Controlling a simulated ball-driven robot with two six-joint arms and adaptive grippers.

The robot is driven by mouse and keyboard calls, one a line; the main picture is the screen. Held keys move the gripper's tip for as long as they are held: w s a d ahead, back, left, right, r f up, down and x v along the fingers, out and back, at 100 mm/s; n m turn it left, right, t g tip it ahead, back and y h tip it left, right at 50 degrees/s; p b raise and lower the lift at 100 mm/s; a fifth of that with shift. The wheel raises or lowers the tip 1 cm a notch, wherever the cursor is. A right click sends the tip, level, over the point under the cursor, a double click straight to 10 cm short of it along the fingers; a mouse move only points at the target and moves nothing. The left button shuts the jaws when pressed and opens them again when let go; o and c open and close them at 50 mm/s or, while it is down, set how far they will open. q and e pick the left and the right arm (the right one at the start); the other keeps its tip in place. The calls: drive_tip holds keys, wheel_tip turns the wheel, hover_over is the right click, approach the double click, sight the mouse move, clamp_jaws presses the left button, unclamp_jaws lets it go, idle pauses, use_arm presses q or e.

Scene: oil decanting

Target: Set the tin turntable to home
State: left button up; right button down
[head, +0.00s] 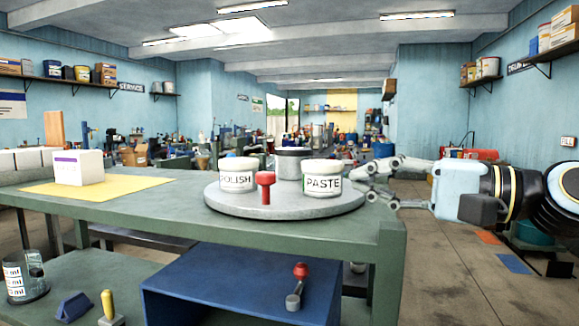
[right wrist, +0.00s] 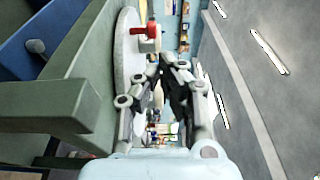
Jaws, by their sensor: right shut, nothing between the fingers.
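The tin turntable (head: 318,204) is a round grey disc on the green workbench. A red peg (head: 265,189) stands up at the disc's front. My right gripper (head: 366,180) is shut and empty close to the disc's right edge, beside the PASTE tin; I cannot tell if it touches. The right wrist view shows its fingers (right wrist: 166,68) beside the disc (right wrist: 128,45). My left gripper is out of view.
A white box (head: 78,168) stands on a yellow mat (head: 125,188) at the bench's left. Below are a blue box (head: 210,285) with a red-knobbed lever (head: 299,280), and a glass vessel (head: 36,272). The floor right of the bench is mostly clear.

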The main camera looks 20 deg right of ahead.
drive_tip(key=shift+p+x, duration=0.4)
drive_tip(key=shift+x, duration=0.4)
drive_tip(key=p, duration=0.4)
hover_over(289, 208)
drive_tip(key=shift+s+d, duration=0.15)
drive_tip(key=shift+d, duration=0.1)
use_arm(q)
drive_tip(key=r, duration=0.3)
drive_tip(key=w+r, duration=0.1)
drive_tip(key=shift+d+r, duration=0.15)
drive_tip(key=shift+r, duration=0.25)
use_arm(e)
drive_tip(key=shift+w+a+f, duration=0.1)
drive_tip(key=shift+w+a, duration=0.15)
